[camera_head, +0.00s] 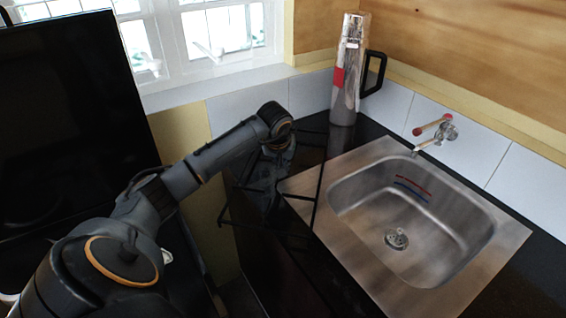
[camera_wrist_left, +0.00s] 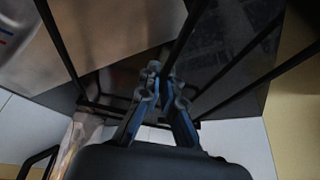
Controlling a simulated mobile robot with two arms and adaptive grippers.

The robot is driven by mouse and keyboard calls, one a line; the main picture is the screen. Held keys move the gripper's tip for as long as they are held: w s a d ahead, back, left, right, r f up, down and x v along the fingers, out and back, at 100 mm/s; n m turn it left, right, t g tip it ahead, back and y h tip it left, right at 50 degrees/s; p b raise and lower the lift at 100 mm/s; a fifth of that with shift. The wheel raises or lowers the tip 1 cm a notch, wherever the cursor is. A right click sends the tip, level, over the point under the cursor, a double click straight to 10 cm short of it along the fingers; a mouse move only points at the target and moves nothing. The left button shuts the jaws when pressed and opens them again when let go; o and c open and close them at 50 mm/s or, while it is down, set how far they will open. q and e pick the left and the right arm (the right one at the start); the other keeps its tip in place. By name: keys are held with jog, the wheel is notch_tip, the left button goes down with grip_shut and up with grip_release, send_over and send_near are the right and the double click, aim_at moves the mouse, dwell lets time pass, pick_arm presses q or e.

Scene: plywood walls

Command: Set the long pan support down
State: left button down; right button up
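The long pan support (camera_head: 318,188) is a thin black wire frame over the dark worktop (camera_head: 335,275), left of the sink. Its right side overlaps the sink's steel rim in the head view and its left end reaches past the worktop's left edge. My left gripper (camera_head: 276,160) points down at the frame's far part. In the left wrist view the fingertips (camera_wrist_left: 161,76) are close together on a bar of the pan support (camera_wrist_left: 60,45). The gap beneath the frame cannot be judged exactly, but it looks raised. My right gripper is out of view.
A steel sink (camera_head: 365,255) with a tap (camera_head: 436,134) lies to the right. A tall metal flask (camera_head: 347,75) with a black handle stands behind the frame near the corner. A window (camera_head: 205,40) and tiled walls close off the back.

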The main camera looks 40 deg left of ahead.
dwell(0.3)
pick_arm(q)
jog(key=c, duration=2)
grip_release()
jog(key=shift+f, duration=0.15)
jog(key=o, duration=0.5)
